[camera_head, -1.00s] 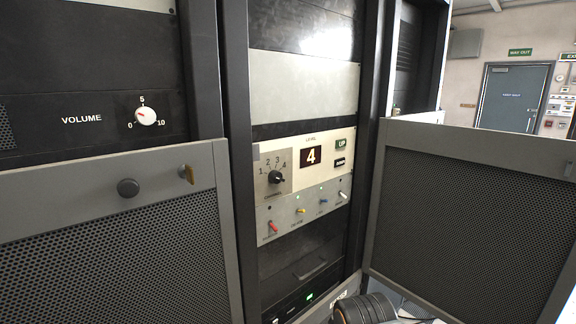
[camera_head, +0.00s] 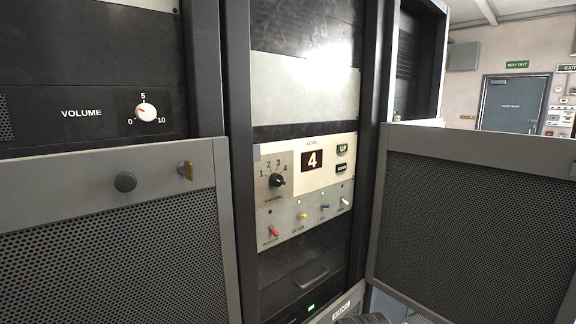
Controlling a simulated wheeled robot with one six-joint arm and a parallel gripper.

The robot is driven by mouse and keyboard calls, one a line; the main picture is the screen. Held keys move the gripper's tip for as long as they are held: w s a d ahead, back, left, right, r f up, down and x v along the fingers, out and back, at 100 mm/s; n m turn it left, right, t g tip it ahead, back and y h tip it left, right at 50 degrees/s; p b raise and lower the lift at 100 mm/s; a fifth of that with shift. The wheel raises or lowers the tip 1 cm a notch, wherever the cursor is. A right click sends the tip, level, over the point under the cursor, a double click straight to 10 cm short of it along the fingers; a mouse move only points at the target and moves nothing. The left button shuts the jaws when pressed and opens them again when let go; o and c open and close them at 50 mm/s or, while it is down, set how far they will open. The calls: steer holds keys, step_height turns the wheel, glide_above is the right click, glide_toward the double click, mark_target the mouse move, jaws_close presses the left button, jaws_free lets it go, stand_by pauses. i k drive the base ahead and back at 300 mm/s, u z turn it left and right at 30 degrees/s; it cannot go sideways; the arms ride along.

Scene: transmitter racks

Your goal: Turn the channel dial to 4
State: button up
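The channel dial (camera_head: 277,180) is a black knob on a grey plate of the cream panel in the middle rack. The numbers 1, 2, 3 and 4 run in an arc around its top, with 4 at the right. The knob is too small here to tell for sure which number it points at. To its right, the level display (camera_head: 312,160) shows a lit 4. My gripper is not in view; only a dark round part, likely of my arm, shows at the bottom edge. Nothing touches the dial.
An UP button (camera_head: 342,150) and a black button (camera_head: 341,168) sit right of the display. Several coloured toggle switches line the plate below. Open mesh doors stand at left (camera_head: 110,245) and right (camera_head: 470,220). A volume knob (camera_head: 146,113) is on the left rack.

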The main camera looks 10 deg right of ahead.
mark_target(275, 179)
steer(key=z, duration=0.05)
steer(key=k, duration=0.5)
steer(key=u, duration=1.4)
steer(key=i, duration=1)
steer(key=z, duration=1.45)
